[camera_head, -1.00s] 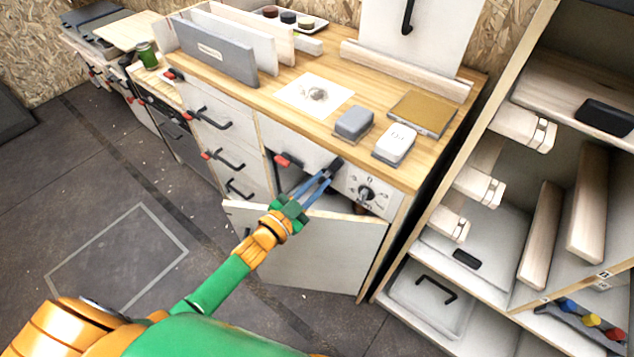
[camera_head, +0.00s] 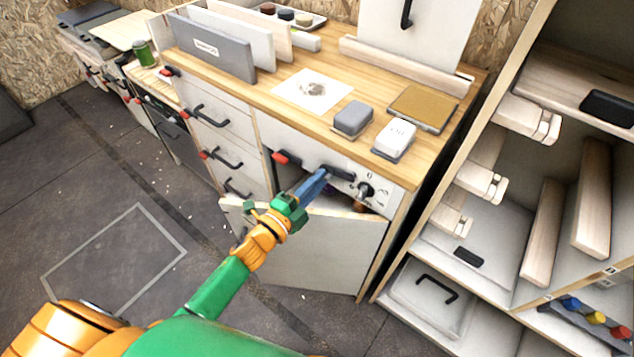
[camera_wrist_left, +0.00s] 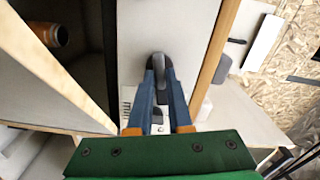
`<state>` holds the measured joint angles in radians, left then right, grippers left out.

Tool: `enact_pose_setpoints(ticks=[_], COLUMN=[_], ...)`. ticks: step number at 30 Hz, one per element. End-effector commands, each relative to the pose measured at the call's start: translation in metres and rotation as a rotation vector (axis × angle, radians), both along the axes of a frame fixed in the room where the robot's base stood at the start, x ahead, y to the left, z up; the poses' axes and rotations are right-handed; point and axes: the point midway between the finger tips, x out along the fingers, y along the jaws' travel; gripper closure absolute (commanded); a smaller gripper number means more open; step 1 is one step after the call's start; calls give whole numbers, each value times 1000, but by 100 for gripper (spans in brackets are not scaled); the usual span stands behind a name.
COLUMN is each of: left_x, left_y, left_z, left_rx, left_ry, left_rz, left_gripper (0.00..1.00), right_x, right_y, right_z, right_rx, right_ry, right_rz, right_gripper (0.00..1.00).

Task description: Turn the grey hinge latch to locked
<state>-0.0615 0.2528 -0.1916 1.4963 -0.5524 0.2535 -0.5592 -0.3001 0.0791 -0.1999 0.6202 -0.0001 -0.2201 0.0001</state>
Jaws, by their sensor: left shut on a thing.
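The grey hinge latch (camera_head: 341,174) is a dark grey lever on the white front panel under the worktop. It lies roughly along the panel, its free end toward the dial. My left gripper (camera_head: 322,173) has its blue fingers at the latch's left part. In the left wrist view the fingers sit on either side of the grey latch (camera_wrist_left: 164,68), shut on it. The fingers hide part of the latch and its mount. Any lock marking is too small to read. My right gripper is not in view.
A white door (camera_head: 320,252) stands open below my left gripper. A red latch (camera_head: 283,157) is to the left and a dark dial (camera_head: 366,190) to the right on the same panel. A grey box (camera_head: 352,118) and a white box (camera_head: 394,140) stand on the worktop above.

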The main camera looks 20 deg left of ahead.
Motion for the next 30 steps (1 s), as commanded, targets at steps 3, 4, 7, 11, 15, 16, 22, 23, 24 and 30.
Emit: enact_pose_setpoints(ticks=[3, 4, 7, 11, 15, 16, 22, 23, 24, 30], left_x=[0, 0, 0, 0, 0, 0, 0, 0, 0, 0], left_y=[0, 0, 0, 0, 0, 0, 0, 0, 0, 0], left_z=[-1, -1, -1, -1, -1, -1, -1, -1, -1, 0], left_rx=[72, 89, 137, 186, 218, 222, 237, 238, 238, 238], left_ry=[-27, -32, -51, -69, -80, -82, -87, -88, -88, -88], left_rz=[1, 1, 1, 0, 0, 0, 0, 0, 0, 0], left_gripper=[100, 100, 100, 100, 100, 100, 100, 100, 100, 100], right_x=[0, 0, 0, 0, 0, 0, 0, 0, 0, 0], right_y=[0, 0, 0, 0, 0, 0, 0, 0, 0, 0], right_z=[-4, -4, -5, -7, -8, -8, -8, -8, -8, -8], right_rx=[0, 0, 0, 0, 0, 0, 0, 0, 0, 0], right_ry=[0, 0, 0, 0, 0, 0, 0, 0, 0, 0], right_rz=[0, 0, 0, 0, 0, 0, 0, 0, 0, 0], right_gripper=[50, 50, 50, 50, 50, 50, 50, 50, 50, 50])
